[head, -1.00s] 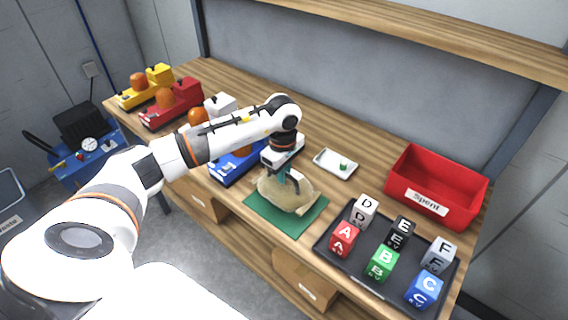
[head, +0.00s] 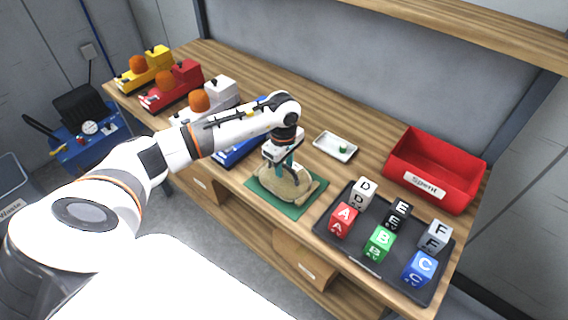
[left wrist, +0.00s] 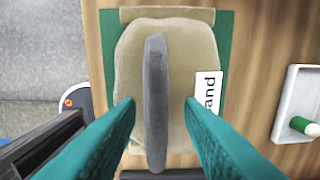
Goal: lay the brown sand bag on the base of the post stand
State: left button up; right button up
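The sand bag (head: 268,183) is tan-brown and lies on a green mat (head: 298,212) at the front edge of the bench. In the left wrist view the bag (left wrist: 135,70) has a dark grey strap handle (left wrist: 156,80) and a white label ending in "and". My left gripper (head: 286,172) is over the bag, pointing down. In the left wrist view its teal fingers (left wrist: 160,108) are spread, one on each side of the handle, with gaps showing. My right gripper is not in view. I see no post stand.
Right of the mat is a black tray (head: 334,240) with several lettered blocks. Behind are a white dish (head: 330,153) and a red "Spent" bin (head: 455,196). Several coloured toy-like vehicles (head: 175,88) stand left. A shelf (head: 430,22) overhangs the back.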

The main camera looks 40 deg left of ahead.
pick_arm(q)
notch_tip(320, 180, up, 11)
jog(key=b, duration=0.4)
jog(key=o, duration=0.3)
jog(key=shift+r, duration=0.3)
jog(key=o, duration=1.2)
jog(key=f+b, duration=0.1)
jog(key=b, duration=0.3)
jog(key=w+f+b, duration=0.1)
jog(key=b, duration=0.4)
jog(key=shift+w+d+f, duration=0.15)
jog(key=shift+c, duration=0.2)
jog(key=b, duration=0.5)
send_over(287, 172)
jog(key=f, duration=0.6)
jog(key=shift+w+a+f, duration=0.1)
jog(key=shift+a+f, duration=0.05)
jog(key=shift+a, duration=0.2)
notch_tip(287, 172, down, 4)
jog(key=shift+d+f+p, duration=0.1)
jog(key=shift+f+p, duration=0.05)
jog(key=shift+p, duration=0.3)
jog(key=shift+f, duration=0.45)
